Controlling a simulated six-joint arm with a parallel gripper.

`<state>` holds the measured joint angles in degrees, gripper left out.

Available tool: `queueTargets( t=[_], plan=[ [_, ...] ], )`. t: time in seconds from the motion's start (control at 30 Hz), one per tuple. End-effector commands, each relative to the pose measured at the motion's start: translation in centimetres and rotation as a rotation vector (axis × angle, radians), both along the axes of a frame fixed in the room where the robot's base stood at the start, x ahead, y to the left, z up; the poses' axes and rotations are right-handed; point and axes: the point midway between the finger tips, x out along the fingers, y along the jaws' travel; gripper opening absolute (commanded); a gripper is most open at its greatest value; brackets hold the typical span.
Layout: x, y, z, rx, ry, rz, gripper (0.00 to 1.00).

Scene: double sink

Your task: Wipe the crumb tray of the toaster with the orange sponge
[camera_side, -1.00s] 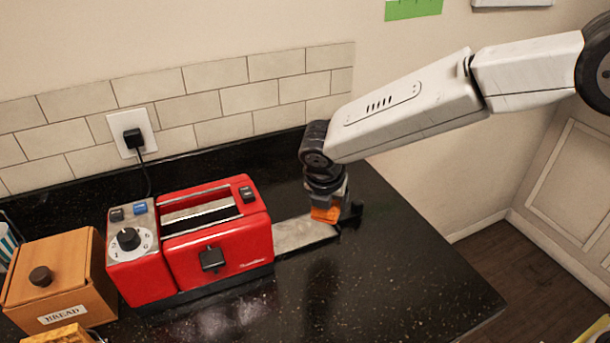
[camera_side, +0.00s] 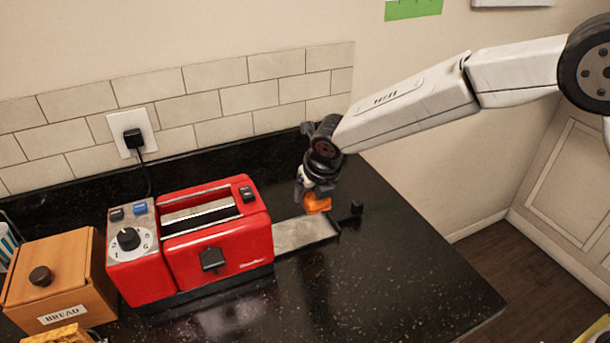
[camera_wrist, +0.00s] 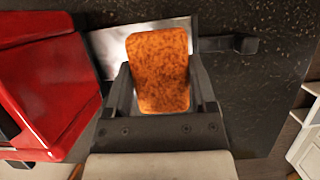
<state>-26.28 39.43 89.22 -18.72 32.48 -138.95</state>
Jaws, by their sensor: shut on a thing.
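The red toaster (camera_side: 218,240) stands on the black counter with its metal crumb tray (camera_side: 297,236) pulled out of its right side. The tray's small black handle (camera_side: 356,208) is at the far right end, and it also shows in the wrist view (camera_wrist: 246,44). My gripper (camera_side: 315,197) is shut on the orange sponge (camera_side: 318,204). The sponge (camera_wrist: 158,70) sits between both fingers in the wrist view, over the tray (camera_wrist: 110,45). In the side view it is above the tray's back right part; I cannot tell whether it touches the tray.
A plug with a black cord sits in the wall outlet (camera_side: 133,131) behind the toaster. A wooden bread box (camera_side: 58,278) stands left of the toaster. The counter (camera_side: 400,270) in front and to the right is clear.

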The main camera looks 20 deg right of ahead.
Motion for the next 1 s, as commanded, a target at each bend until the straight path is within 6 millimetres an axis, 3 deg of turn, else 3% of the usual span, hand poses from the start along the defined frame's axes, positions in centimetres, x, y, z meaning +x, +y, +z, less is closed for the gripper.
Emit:
queueTargets(
  t=[0.37,1.0],
  plan=[
    [0.1,0.0,-0.5,-0.001,0.0,0.012,0.25],
    [0.1,0.0,-6.1,-0.001,0.001,0.01,0.25]
  ],
)
